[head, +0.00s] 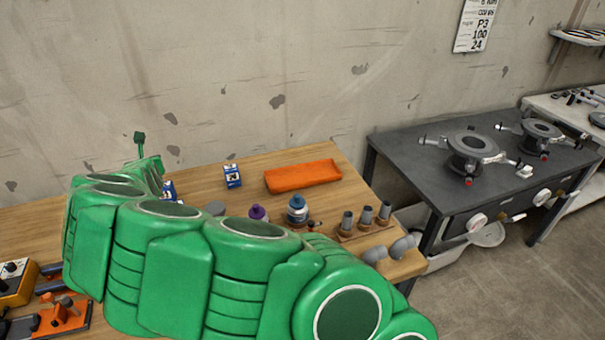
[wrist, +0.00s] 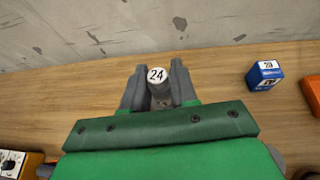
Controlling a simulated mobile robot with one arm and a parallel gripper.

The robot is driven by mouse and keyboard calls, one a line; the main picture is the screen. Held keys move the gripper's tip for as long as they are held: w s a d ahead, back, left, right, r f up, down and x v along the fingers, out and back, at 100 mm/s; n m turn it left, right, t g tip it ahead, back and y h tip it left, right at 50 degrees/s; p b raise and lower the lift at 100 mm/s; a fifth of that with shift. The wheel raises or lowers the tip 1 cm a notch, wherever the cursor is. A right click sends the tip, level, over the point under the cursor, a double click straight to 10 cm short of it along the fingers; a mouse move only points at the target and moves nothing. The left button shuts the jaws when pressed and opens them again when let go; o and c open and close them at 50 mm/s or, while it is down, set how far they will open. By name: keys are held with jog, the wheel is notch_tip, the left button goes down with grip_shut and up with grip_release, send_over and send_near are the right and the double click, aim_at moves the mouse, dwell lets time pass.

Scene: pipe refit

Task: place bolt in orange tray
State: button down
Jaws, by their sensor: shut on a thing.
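The orange tray (head: 303,177) lies at the back of the wooden table in the head view. A corner of it shows at the right edge of the wrist view (wrist: 313,92). My gripper (wrist: 157,84) is shut on the bolt (wrist: 157,75), a grey cylinder with a white top marked 24. The bolt stands between the two dark fingers, to the left of the tray. Its lower part is hidden, and I cannot tell how high above the table it is. My green arm hides the fingers and the bolt in the head view.
A blue and white box (wrist: 264,75) stands between my gripper and the tray. A blue-capped bottle (head: 297,209), a purple-capped bottle (head: 257,212) and upright pipe pieces (head: 365,215) stand in front of the tray. A dark bench (head: 400,150) is at the right.

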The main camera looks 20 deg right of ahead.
jog(key=w+d+r+m+g+h, duration=0.15)
jog(key=d+m+h, duration=0.35)
jog(key=d, duration=1)
jog(key=w+d+r+m+g+h, duration=0.15)
jog(key=d+m+h, duration=0.3)
jog(key=d, duration=1.05)
jog(key=s+d+f+m+g+h, duration=0.25)
jog(key=s+d+f, duration=0.2)
jog(key=d, duration=0.45)
jog(key=s+d+f+m+g+h, duration=0.2)
jog(key=s+d+f+m+g, duration=0.2)
jog(key=s+d, duration=0.3)
send_over(303, 178)
jog(key=shift+g, duration=0.25)
jog(key=shift+f, duration=6.5)
